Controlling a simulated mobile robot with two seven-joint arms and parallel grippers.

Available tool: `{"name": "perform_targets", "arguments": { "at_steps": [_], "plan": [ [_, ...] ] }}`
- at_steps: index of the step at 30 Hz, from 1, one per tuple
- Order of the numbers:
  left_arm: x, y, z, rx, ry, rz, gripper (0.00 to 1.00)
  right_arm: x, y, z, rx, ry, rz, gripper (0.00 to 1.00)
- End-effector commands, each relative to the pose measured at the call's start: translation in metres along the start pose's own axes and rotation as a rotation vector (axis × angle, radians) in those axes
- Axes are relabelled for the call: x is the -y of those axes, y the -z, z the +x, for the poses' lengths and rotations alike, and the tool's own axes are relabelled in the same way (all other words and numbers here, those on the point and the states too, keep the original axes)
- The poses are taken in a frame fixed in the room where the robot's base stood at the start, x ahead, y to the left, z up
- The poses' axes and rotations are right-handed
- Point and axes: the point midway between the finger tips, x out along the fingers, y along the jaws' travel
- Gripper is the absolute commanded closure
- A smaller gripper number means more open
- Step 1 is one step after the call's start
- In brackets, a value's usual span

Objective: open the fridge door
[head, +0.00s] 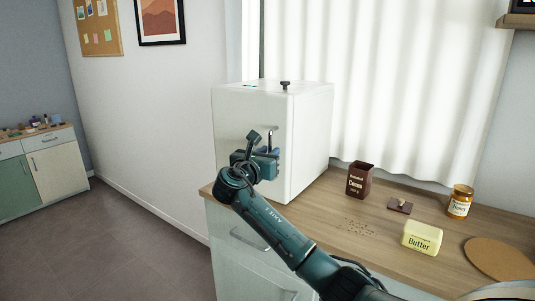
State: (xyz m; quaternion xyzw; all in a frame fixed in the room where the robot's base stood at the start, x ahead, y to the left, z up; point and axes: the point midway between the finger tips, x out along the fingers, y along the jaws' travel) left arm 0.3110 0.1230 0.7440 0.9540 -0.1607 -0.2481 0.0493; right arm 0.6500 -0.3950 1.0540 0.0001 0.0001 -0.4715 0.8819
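The fridge is a small white box (311,140) standing on the wooden counter. Its front door (229,115) faces left and looks closed. A grey upright handle (271,133) shows near the door's right edge. My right gripper (270,160) is in front of the door at the handle, and its wrist hides the lower part of the door. The fingers are small and partly hidden, so I cannot tell whether they are around the handle or beside it, or open or shut. My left gripper is not in view.
On the counter (380,237), right of the fridge, are a brown cocoa box (360,180), a small brown item (400,206), scattered crumbs (357,227), a butter pack (421,238), a jar (460,202) and a round board (499,258). Floor left of the counter is clear.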

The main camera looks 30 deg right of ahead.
Motion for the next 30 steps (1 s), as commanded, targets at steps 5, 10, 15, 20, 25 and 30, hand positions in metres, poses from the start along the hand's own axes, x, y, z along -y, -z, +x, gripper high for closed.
{"name": "perform_targets", "arguments": {
  "at_steps": [5, 10, 15, 20, 25, 30],
  "plan": [
    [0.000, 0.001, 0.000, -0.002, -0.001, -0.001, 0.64, 0.000, 0.000, 0.000, 0.000, 0.000, 0.000, 0.93],
    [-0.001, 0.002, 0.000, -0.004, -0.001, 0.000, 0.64, 0.000, 0.000, 0.000, 0.000, 0.000, 0.000, 1.00],
    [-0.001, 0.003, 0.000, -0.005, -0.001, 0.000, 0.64, 0.000, 0.000, 0.000, 0.000, 0.000, -0.001, 1.00],
    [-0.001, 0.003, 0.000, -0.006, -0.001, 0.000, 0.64, 0.000, 0.000, 0.000, 0.000, 0.000, -0.001, 1.00],
    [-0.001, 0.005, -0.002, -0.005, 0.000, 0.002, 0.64, -0.002, 0.000, -0.003, -0.001, 0.010, -0.001, 1.00],
    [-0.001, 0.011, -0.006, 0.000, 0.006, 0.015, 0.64, -0.008, -0.002, -0.015, -0.002, 0.062, -0.002, 1.00]
  ]
}}
